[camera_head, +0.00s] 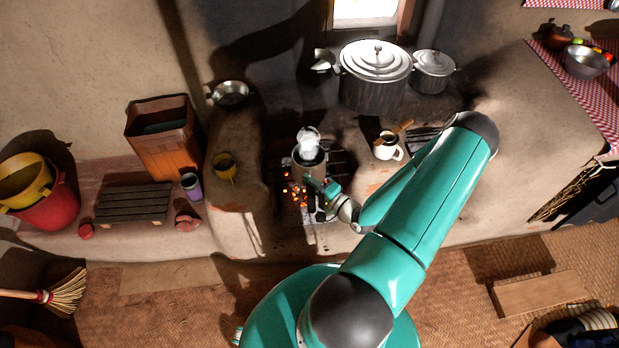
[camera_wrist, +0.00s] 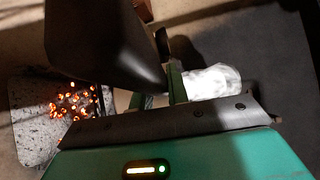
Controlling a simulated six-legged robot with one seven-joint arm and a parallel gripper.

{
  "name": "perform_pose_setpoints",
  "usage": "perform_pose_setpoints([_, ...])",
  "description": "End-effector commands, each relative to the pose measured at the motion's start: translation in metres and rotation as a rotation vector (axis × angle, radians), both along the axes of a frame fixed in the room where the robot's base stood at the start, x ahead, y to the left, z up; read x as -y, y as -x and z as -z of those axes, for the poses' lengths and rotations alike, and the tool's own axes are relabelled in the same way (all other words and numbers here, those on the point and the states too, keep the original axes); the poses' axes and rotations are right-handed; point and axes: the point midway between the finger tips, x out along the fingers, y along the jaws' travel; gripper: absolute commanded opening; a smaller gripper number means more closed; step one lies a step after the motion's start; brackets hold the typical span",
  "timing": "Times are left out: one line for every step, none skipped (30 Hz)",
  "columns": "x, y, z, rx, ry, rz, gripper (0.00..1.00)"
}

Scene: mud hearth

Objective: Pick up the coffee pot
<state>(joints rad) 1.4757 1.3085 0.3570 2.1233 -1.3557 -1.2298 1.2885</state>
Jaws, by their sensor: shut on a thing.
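The coffee pot (camera_head: 309,161) is a small grey metal pot over the fire grate of the mud hearth, with a pale, shiny shape at its top that I cannot identify for sure. My gripper (camera_head: 326,188) reaches it from the lower right and is shut on it. In the wrist view the dark side of the pot (camera_wrist: 105,45) fills the upper left, and my gripper's green fingers (camera_wrist: 160,85) close at its edge. The exact grip point is partly hidden. I cannot tell whether the pot is resting or raised.
Glowing embers (camera_head: 300,198) lie below the pot. A white mug (camera_head: 387,147) stands to the right, a large lidded pot (camera_head: 372,92) behind it. A window (camera_head: 366,12) is at the back.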

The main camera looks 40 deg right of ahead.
Motion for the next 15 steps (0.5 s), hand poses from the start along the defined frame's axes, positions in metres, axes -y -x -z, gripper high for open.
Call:
perform_pose_setpoints([-0.003, 0.004, -0.004, 0.003, 0.002, 0.0, 0.0])
perform_pose_setpoints([-0.005, 0.007, -0.005, 0.003, 0.002, 0.0, 0.0])
perform_pose_setpoints([-0.008, 0.01, -0.007, 0.002, 0.001, 0.0, 0.0])
perform_pose_setpoints([-0.01, 0.012, -0.008, 0.002, 0.001, 0.0, 0.0])
perform_pose_setpoints([-0.012, 0.014, -0.01, 0.003, 0.001, 0.0, 0.0])
perform_pose_setpoints([-0.015, 0.017, -0.011, 0.003, 0.001, 0.0, 0.0])
perform_pose_setpoints([-0.016, 0.019, -0.013, 0.003, 0.002, 0.0, 0.0])
perform_pose_setpoints([-0.018, 0.021, -0.014, 0.003, 0.003, 0.0, 0.0])
perform_pose_setpoints([-0.02, 0.024, -0.015, 0.003, 0.002, 0.0, 0.0])
perform_pose_setpoints([-0.022, 0.026, -0.016, 0.003, 0.001, 0.0, 0.0])
perform_pose_setpoints([-0.023, 0.027, -0.017, 0.002, 0.001, 0.0, 0.0])
perform_pose_setpoints([-0.025, 0.029, -0.018, 0.002, 0.002, 0.0, 0.0])
perform_pose_setpoints([-0.026, 0.031, -0.019, 0.002, 0.002, 0.0, 0.0])
perform_pose_setpoints([-0.027, 0.032, -0.02, 0.002, 0.002, 0.0, 0.0])
perform_pose_setpoints([-0.029, 0.034, -0.021, 0.003, 0.002, -0.001, 0.0])
